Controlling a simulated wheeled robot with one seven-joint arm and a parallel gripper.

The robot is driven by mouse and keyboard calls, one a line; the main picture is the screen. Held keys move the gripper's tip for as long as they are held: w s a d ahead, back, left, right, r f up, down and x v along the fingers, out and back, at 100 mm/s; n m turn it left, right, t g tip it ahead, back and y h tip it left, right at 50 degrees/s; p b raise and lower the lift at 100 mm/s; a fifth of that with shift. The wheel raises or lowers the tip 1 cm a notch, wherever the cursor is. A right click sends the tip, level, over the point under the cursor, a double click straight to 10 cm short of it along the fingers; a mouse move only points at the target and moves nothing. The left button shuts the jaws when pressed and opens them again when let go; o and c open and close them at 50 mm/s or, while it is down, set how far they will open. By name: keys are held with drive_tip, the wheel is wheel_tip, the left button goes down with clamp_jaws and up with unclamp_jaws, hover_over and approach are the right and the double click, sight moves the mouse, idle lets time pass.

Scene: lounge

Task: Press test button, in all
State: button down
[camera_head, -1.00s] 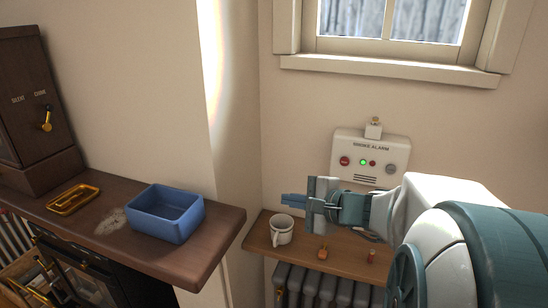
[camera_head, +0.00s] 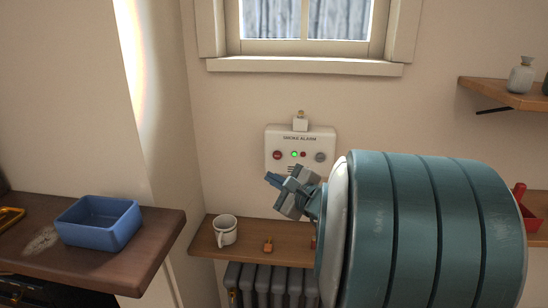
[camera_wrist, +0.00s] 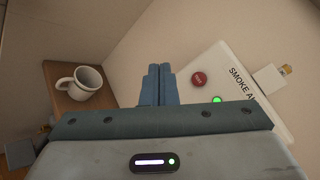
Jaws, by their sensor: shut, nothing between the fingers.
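The white smoke alarm box (camera_head: 300,147) is mounted on the wall below the window. It has a red button (camera_head: 277,155) at its left, a lit green light (camera_head: 294,154), a small dark red light beside that, and a grey knob (camera_head: 320,157) at its right. My gripper (camera_head: 270,179) is shut and empty, in front of and just below the box's left side. In the wrist view the shut fingers (camera_wrist: 159,82) point toward the wall, left of the red button (camera_wrist: 199,79), apart from it in the picture. The box's lower right is hidden by my arm.
A wooden shelf (camera_head: 205,245) below holds a white mug (camera_head: 225,229) and a small orange item (camera_head: 268,245), above a radiator (camera_head: 262,283). A blue bin (camera_head: 98,222) stands on the mantel at left. Another shelf (camera_head: 510,95) is at upper right.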

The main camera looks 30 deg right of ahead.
sight(277, 156)
drive_tip(key=w+d+p, duration=0.1)
drive_tip(key=w+d, duration=0.4)
drive_tip(key=w, duration=0.2)
drive_tip(key=shift+w, duration=0.15)
idle(2.1)
drive_tip(key=shift+w+d+b, duration=0.2)
drive_tip(key=shift+b, duration=0.15)
drive_tip(key=shift+w+d, duration=0.25)
drive_tip(key=shift+w, duration=0.05)
idle(0.6)
drive_tip(key=shift+s+b, duration=0.1)
drive_tip(key=shift+b, duration=0.2)
drive_tip(key=shift+s+a+b, duration=0.45)
drive_tip(key=shift+s+b, duration=0.05)
drive_tip(key=shift+s, duration=0.1)
drive_tip(key=shift+s+a, duration=0.1)
